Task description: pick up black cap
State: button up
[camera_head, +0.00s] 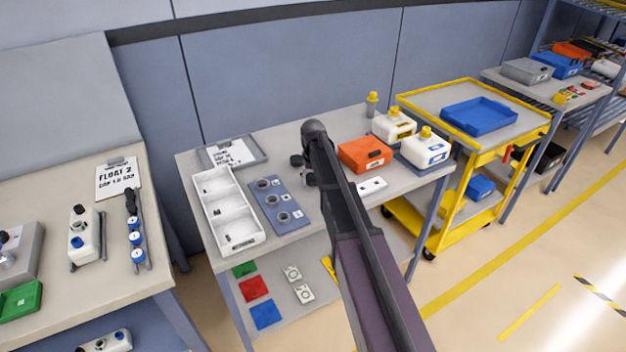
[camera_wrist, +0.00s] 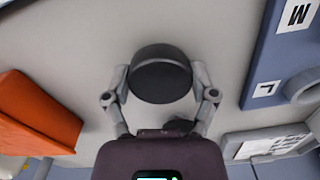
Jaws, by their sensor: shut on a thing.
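The black cap (camera_wrist: 160,76) is a round, dark disc between the fingers of my gripper (camera_wrist: 160,84) in the wrist view. The fingers are shut on its left and right sides. The grey bench top shows behind it; I cannot tell how far above the bench the cap is. In the head view my arm reaches over the middle bench and largely hides the gripper (camera_head: 303,170). A small dark shape shows there, but I cannot tell if it is the cap.
A blue-grey board (camera_head: 264,198) with rings and a white divided tray (camera_head: 206,206) lie left of my gripper. An orange box (camera_head: 365,155), white jugs with yellow caps (camera_head: 394,126) and a small white block (camera_head: 372,187) stand to the right. A clipboard (camera_head: 233,153) lies behind.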

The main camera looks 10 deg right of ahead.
aim_at(313, 177)
jog(key=shift+r, duration=0.15)
notch_tip(313, 177, up, 4)
jog(key=p, duration=0.3)
jog(key=shift+f+p, duration=0.25)
jog(key=shift+p, duration=0.15)
jog(key=s+d, duration=0.1)
jog(key=s, duration=0.4)
jog(key=s+d, duration=0.1)
jog(key=s, duration=0.4)
jog(key=s+d+r+p, duration=0.1)
jog(key=s, duration=0.4)
jog(key=shift+s+d+r, duration=0.1)
jog(key=shift+s+d, duration=0.05)
jog(key=shift+s, duration=0.15)
jog(key=shift+d, duration=0.15)
